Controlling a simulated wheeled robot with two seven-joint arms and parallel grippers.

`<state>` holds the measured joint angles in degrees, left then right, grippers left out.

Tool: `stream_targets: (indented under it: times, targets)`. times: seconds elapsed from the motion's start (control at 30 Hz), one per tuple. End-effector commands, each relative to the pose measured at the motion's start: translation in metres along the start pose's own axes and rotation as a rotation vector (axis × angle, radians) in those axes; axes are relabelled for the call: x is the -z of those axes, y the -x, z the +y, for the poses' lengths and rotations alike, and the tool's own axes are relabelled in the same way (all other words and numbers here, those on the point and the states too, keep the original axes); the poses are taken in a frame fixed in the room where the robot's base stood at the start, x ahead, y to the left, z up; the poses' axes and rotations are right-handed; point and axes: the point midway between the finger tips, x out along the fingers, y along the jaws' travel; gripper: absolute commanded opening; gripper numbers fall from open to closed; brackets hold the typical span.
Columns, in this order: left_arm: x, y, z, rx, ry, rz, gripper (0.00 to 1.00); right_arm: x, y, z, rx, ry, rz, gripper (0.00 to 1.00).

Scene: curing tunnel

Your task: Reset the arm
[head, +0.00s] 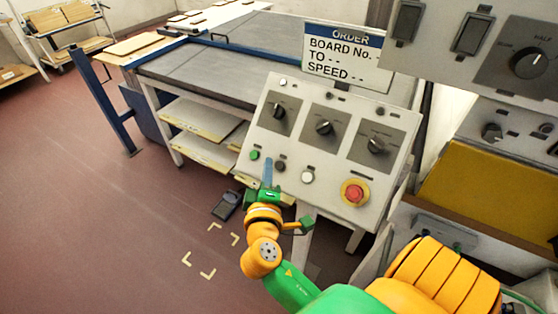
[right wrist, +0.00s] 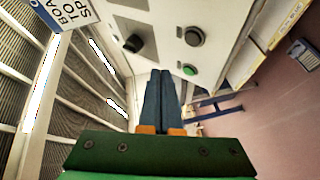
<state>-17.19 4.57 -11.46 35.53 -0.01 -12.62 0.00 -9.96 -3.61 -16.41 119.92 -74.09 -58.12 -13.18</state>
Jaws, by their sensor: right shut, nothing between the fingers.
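My right arm comes up from the bottom of the head view, and its right gripper (head: 268,162) is at the lower left of the sloped control panel (head: 335,165). Its two blue fingers are together with nothing between them; the right wrist view shows them side by side (right wrist: 160,74). The fingertips overlap the panel between a green button (head: 254,155) and a dark button (head: 280,166). In the right wrist view the green button (right wrist: 189,70) is just right of the tips. I cannot tell whether the tips touch the panel. My left gripper is not in view.
A conveyor table (head: 220,65) lies beyond. Open floor (head: 110,210) is at left.

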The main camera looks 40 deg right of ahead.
Motion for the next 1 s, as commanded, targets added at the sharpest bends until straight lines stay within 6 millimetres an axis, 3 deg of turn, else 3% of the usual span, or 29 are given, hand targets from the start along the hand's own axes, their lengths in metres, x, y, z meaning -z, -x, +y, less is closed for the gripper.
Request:
stream_targets:
  times: [0.47,0.57,0.67,0.77,0.8,0.9,1.0]
  targets:
    - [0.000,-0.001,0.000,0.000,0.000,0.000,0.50,0.000,0.000,-0.001,0.000,0.000,0.000,0.00]
    - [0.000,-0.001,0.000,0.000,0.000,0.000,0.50,0.001,-0.001,-0.013,0.030,0.010,0.011,0.00]
    - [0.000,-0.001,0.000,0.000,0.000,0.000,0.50,0.003,-0.002,-0.073,0.184,0.046,0.058,0.00]
    - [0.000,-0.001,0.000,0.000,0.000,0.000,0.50,-0.015,0.014,-0.174,0.456,0.069,0.094,0.00]
    - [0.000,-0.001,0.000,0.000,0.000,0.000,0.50,-0.029,0.026,-0.213,0.569,0.062,0.090,0.00]
    - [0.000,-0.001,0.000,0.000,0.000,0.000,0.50,-0.079,0.070,-0.298,0.841,0.011,0.022,0.00]
    - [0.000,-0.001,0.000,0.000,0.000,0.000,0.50,-0.145,0.125,-0.358,1.069,-0.088,-0.130,0.00]
